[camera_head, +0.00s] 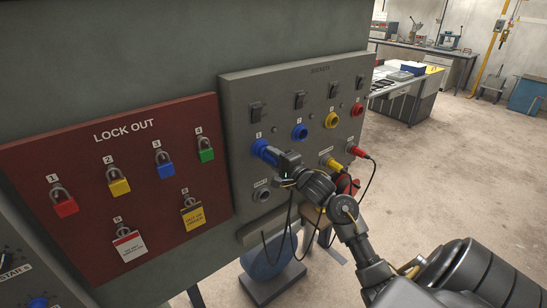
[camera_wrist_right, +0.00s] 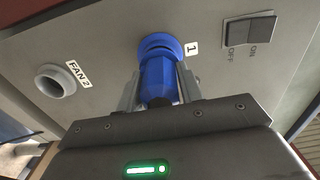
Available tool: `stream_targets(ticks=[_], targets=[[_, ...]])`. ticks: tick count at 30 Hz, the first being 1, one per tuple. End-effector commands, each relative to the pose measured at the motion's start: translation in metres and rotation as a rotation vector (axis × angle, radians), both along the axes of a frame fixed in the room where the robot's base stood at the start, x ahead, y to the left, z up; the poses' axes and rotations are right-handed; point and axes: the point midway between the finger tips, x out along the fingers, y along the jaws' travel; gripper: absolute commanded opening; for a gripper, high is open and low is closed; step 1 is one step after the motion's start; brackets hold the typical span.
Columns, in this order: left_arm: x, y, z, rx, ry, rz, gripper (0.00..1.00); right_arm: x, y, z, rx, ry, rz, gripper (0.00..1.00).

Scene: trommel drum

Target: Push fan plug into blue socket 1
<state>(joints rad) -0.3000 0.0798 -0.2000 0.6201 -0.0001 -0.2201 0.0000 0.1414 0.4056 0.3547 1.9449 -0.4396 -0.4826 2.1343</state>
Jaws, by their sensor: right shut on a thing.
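The blue fan plug (camera_head: 268,154) is at the upper left socket of the grey socket panel. In the right wrist view the plug (camera_wrist_right: 156,82) stands upright in the picture, its far end meeting the blue ring of socket 1 (camera_wrist_right: 163,45), marked "1". How deep it sits I cannot tell. My right gripper (camera_head: 284,163) is shut on the plug; its fingers (camera_wrist_right: 158,95) are on both sides of the body. My left gripper is not in view.
Below socket 1 is an empty grey outlet (camera_head: 261,193), marked "FAN 2" in the wrist view (camera_wrist_right: 55,81). A second blue socket (camera_head: 299,132), a yellow socket (camera_head: 331,120) and black switches are nearby. Yellow (camera_head: 331,163) and red (camera_head: 357,151) plugs and hanging black cables are close to my right arm.

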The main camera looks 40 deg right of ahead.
Motion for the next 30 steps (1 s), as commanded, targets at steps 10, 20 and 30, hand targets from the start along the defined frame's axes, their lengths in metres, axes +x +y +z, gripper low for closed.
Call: stream_targets(ticks=[10,20,30], targets=[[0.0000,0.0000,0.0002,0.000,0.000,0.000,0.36,0.0000,-0.0001,0.0002,0.000,-0.001,0.000,0.01],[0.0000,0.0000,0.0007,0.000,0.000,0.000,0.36,0.0000,-0.0001,0.0006,0.001,-0.002,0.000,0.01],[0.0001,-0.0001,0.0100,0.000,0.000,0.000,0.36,0.0001,0.0000,0.0021,0.002,-0.002,-0.001,0.01]])
